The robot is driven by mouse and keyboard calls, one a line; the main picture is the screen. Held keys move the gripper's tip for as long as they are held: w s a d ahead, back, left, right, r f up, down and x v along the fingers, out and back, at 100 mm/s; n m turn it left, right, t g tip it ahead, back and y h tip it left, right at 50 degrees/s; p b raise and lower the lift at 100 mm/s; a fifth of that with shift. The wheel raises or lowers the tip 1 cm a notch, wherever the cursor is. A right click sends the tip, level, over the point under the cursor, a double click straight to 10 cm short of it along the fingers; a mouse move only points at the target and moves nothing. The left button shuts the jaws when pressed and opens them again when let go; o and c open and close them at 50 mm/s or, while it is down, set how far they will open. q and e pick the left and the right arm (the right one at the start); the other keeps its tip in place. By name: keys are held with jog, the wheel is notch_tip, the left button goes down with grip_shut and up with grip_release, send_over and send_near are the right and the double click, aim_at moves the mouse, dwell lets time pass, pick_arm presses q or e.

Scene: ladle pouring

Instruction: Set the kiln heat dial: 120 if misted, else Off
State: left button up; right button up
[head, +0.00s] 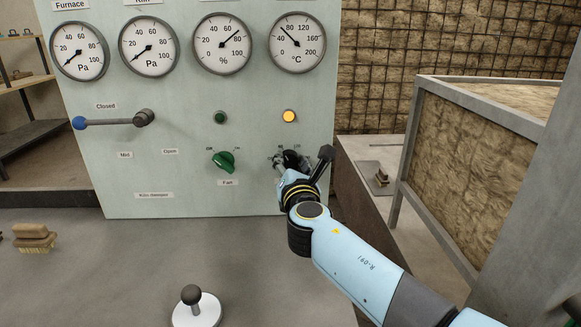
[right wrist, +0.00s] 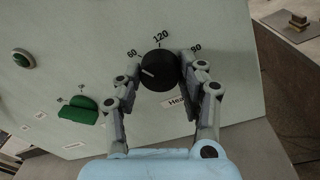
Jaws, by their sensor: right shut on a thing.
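The kiln heat dial (right wrist: 158,66) is a round black knob on the pale green panel in the right wrist view. Its white mark points left, a little below the 60 label. The 120 label (right wrist: 160,38) is above the knob, and another number is at its right. My right gripper (head: 290,161) is shut on the knob, one finger on each side, as the right wrist view (right wrist: 160,80) shows. Nothing in view plainly shows misting. My left gripper is not in view.
Several gauges (head: 222,43) line the panel top. A yellow lamp (head: 289,116) looks lit; a green lamp (head: 219,117) looks dark. Left of the dial are a green fan knob (head: 223,161) and a blue-ended lever (head: 105,122) at Closed. A brush (head: 34,238) lies at left.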

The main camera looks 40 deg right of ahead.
jog(key=m+b, duration=0.7)
jog(key=shift+f+m+h+b, duration=0.3)
jog(key=shift+f+m+b, duration=0.05)
jog(key=shift+m+b, duration=0.05)
jog(key=shift+r+m+b, duration=0.15)
jog(key=shift+m+b, duration=1.4)
jog(key=shift+m, duration=0.35)
jog(key=o, duration=1.2)
jog(key=shift+r, duration=0.1)
jog(key=v, duration=0.7)
jog(key=shift+s+a+f, duration=0.15)
jog(key=shift+s+f, duration=0.05)
jog(key=shift+s, duration=0.05)
